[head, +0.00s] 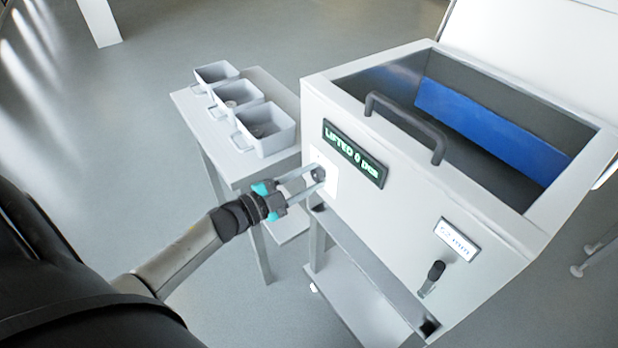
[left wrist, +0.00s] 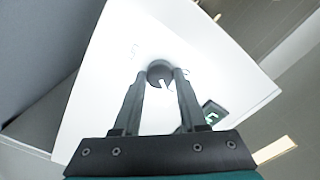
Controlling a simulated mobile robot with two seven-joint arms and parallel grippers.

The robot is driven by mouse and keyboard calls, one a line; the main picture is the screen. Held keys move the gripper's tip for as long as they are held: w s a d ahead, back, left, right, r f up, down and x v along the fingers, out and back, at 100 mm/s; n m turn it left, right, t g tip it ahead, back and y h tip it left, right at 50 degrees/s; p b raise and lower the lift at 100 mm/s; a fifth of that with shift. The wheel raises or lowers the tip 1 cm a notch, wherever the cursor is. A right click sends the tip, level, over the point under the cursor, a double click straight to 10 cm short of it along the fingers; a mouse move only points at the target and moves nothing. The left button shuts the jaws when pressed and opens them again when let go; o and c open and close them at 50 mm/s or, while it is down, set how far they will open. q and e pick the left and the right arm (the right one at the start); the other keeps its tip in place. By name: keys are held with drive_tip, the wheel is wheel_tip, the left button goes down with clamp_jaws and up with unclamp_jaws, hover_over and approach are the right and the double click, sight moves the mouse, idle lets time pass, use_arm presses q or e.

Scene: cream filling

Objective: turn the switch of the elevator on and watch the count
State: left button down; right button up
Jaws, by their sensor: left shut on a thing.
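The elevator (head: 400,200) is a white box with an open top and a blue inner panel. Its count display (head: 355,153) reads "LIFTED 0 pcs" in green letters. The switch is a dark round knob on a white plate, at the left end of the front face; it shows in the left wrist view (left wrist: 160,73) with a white pointer mark. My left gripper (head: 317,174) is shut on this knob, one finger on each side; the left wrist view shows it too (left wrist: 160,80). In the head view the fingers partly cover the knob. My right gripper does not show.
A small side table (head: 217,145) with several grey bins (head: 266,130) stands left of the elevator. A dark handle (head: 405,125) arches over the box's front edge. A second display (head: 460,240) reads "52 mm", above a black lever (head: 432,278). Floor is clear at left.

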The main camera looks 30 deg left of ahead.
use_arm(q)
drive_tip(key=shift+c, duration=2.2)
unclamp_jaws()
drive_tip(key=p+v, duration=0.1)
drive_tip(key=v, duration=1.4)
drive_tip(key=shift+s, duration=0.1)
